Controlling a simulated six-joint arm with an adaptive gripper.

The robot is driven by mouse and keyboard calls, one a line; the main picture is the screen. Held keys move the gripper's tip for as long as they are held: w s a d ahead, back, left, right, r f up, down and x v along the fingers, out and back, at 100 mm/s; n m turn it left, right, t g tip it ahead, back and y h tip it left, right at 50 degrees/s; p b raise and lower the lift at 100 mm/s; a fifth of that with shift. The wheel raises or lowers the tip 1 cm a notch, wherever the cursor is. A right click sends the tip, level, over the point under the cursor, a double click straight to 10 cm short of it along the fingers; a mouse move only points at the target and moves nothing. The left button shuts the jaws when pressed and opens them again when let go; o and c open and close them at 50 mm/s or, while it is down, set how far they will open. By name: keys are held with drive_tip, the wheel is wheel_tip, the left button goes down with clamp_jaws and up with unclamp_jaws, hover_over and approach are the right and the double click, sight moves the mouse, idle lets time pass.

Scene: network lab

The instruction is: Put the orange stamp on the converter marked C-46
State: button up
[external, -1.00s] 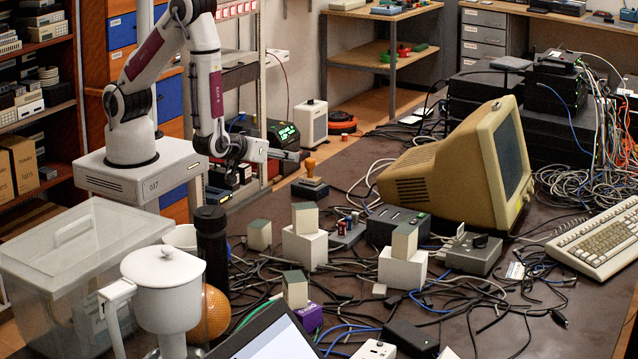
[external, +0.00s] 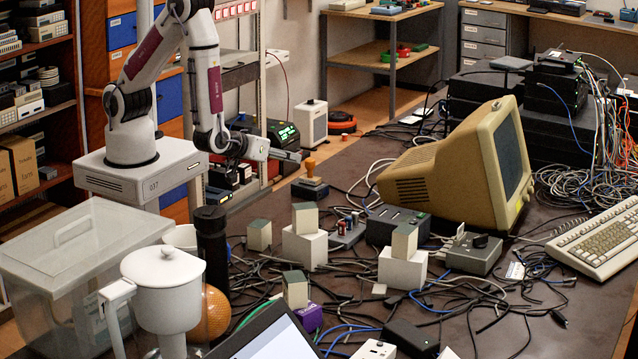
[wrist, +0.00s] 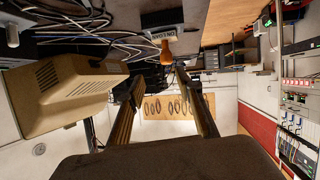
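The stamp has an orange knob handle (external: 310,166) on a dark base (external: 310,188) and stands upright at the table's far left edge. In the wrist view, which looks inverted, its handle (wrist: 166,54) hangs below a labelled base. My gripper (external: 298,156) points right, just left of the handle at about its height. In the wrist view my gripper (wrist: 159,78) has its two fingers apart with nothing visibly held between them. Several small boxes with grey-green tops, possibly converters, stand on the table: one (external: 259,235), another (external: 305,218), a third (external: 404,241) and a near one (external: 295,289). I cannot read their markings.
Two of the boxes sit on white blocks, and the near one on a purple block (external: 308,317). A beige monitor (external: 440,172), a grey device (external: 398,226) and loose cables crowd the table. A dark cylinder (external: 211,246) and a white pot (external: 163,285) stand at left.

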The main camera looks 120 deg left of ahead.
drive_tip(key=w+d+r+m+t+h, duration=0.3)
drive_tip(key=w+d+r+t+h, duration=0.3)
drive_tip(key=w+d, duration=0.4)
drive_tip(key=s+d+r+m+h, duration=0.3)
drive_tip(key=d+r+m+h, duration=0.35)
drive_tip(key=d+r, duration=0.4)
drive_tip(key=s+d+r+m+h, duration=0.2)
drive_tip(key=s+d+r+m, duration=0.15)
drive_tip(key=s, duration=0.55)
drive_tip(key=s+a+m+g+y, duration=0.1)
drive_tip(key=s+a, duration=0.1)
drive_tip(key=s, duration=0.5)
drive_tip(key=s+a+r+m+g+y, duration=0.1)
drive_tip(key=s+a+m+g, duration=0.1)
drive_tip(key=s, duration=0.5)
drive_tip(key=shift+s+a+r+m, duration=0.25)
drive_tip(key=shift+s+a+m, duration=0.05)
drive_tip(key=shift+a, duration=0.4)
